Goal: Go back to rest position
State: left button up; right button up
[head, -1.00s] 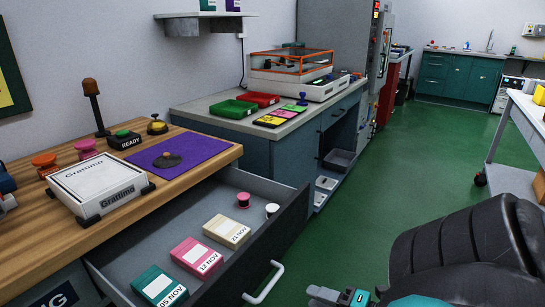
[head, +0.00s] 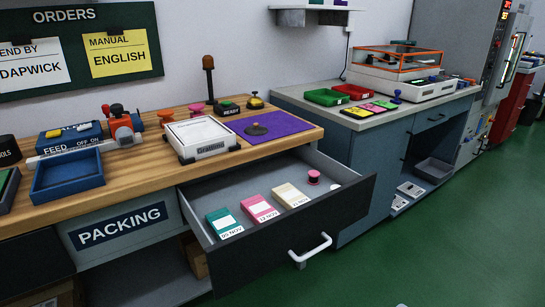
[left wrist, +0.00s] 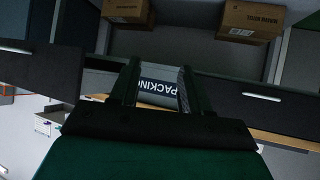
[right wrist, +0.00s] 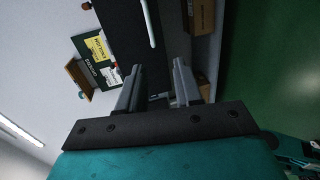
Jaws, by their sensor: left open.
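My left gripper (left wrist: 160,72) shows in the left wrist view with its two fingers apart and nothing between them. The packing bench front with its "PACKING" label is seen beyond the fingers. My right gripper (right wrist: 158,70) shows in the right wrist view, also with fingers apart and empty. A dark drawer front with a pale handle lies beyond it. Neither gripper shows in the head view now. The packing drawer (head: 318,219) stands open, holding a green box (head: 224,223), a pink box (head: 260,208), a cream box (head: 291,196) and a pink spool (head: 313,177).
The open drawer juts over the green floor (head: 440,240). A grey counter (head: 350,120) stands behind.

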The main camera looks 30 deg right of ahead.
jog(key=w+a+f+m+g+h, duration=0.1)
jog(key=w+a+m+h, duration=0.1)
jog(key=w+a+m, duration=0.85)
jog(key=a+m+g+y, duration=0.4)
jog(key=a+m, duration=0.2)
jog(key=a, duration=1.2)
pick_arm(q)
jog(key=s+a+r+p, duration=0.1)
jog(key=a+r+p, duration=0.2)
jog(key=r+p, duration=0.6)
jog(key=p, duration=0.4)
jog(key=shift+r+y+p, duration=0.25)
jog(key=shift+y+p, duration=0.05)
jog(key=shift+y, duration=0.1)
pick_arm(e)
jog(key=s+d+r+h, duration=0.1)
jog(key=s+d+r, duration=0.1)
jog(key=r, duration=0.7)
jog(key=shift+d, duration=0.8)
